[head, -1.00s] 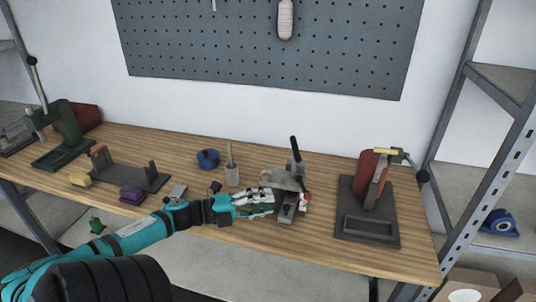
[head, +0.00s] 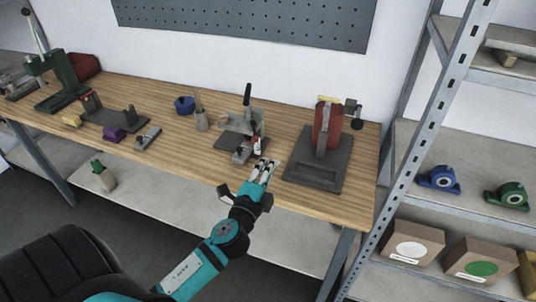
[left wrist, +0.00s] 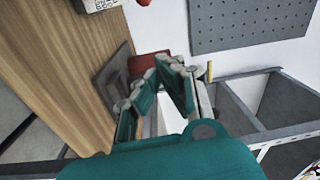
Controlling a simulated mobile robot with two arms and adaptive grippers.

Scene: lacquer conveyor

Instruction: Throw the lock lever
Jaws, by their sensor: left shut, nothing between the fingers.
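A grey metal fixture (head: 228,141) with an upright black-handled lever (head: 247,95) stands mid-bench, with a small red-and-white part (head: 257,146) at its front. To its right, a dark base plate (head: 318,172) carries a red body (head: 327,127) with a yellow piece on top and a black knob (head: 357,123) at its side. I cannot tell which lever is the lock lever. My left gripper (head: 265,168) is shut and empty near the bench's front edge, in front of the fixture and apart from the black handle. Its fingers (left wrist: 158,72) also show in the left wrist view. My right gripper is not in view.
A blue round part (head: 184,105) and a holder with a stick (head: 201,121) stand left of the fixture. A green press (head: 58,82) is at the far left. A metal shelf rack (head: 410,165) stands close to the bench's right end.

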